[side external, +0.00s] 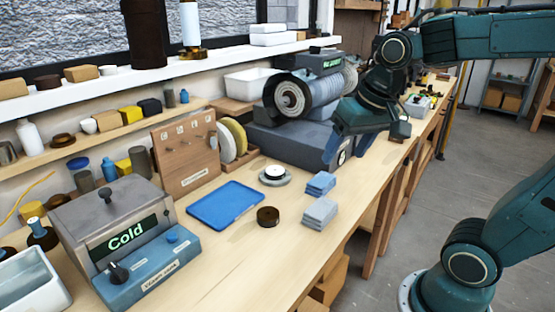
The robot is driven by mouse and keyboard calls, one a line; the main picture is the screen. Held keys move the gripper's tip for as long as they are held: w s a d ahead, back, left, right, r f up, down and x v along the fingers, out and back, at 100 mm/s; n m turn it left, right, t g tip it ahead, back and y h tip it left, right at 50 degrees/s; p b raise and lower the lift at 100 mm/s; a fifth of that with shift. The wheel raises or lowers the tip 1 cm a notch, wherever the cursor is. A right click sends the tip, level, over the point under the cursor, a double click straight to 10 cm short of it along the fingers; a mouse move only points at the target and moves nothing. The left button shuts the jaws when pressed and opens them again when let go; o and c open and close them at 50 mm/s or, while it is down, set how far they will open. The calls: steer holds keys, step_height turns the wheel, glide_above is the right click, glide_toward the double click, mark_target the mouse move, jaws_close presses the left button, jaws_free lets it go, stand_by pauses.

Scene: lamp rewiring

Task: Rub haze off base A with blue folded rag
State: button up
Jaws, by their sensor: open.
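A blue folded rag (320,183) lies on the wooden bench, right of the blue tray. A paler grey-blue folded rag (320,212) lies just in front of it. A round grey base with a white centre (275,175) sits left of the blue rag. A dark brown round piece (268,216) sits nearer the front. No letter is readable on either, so I cannot tell which is base A. My gripper (365,145) is open and empty, above the bench behind and right of the rags, beside the grey machine. It is apart from both rags.
A blue tray (225,205) lies empty on the bench. A box reading "Cold" (122,240) stands at front left. A grey machine with a wheel (300,110) stands at the back. Shelves with jars and blocks line the wall. The bench is clear in front of the rags.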

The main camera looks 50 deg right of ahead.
steer(key=w+d+f+m+g, duration=0.2)
steer(key=w+d+f+m, duration=0.3)
steer(key=w+d+m, duration=0.35)
steer(key=m+g, duration=0.2)
steer(key=m, duration=0.2)
glide_toward(322, 179)
steer(key=shift+s+a+f+y, duration=0.1)
steer(key=shift+a+f+y, duration=0.15)
steer(key=shift+y, duration=0.05)
steer(key=shift+d+f+m, duration=0.25)
steer(key=shift+d+f, duration=0.15)
steer(key=shift+f, duration=0.05)
steer(key=shift+f, duration=0.1)
steer(key=shift+f, duration=3.85)
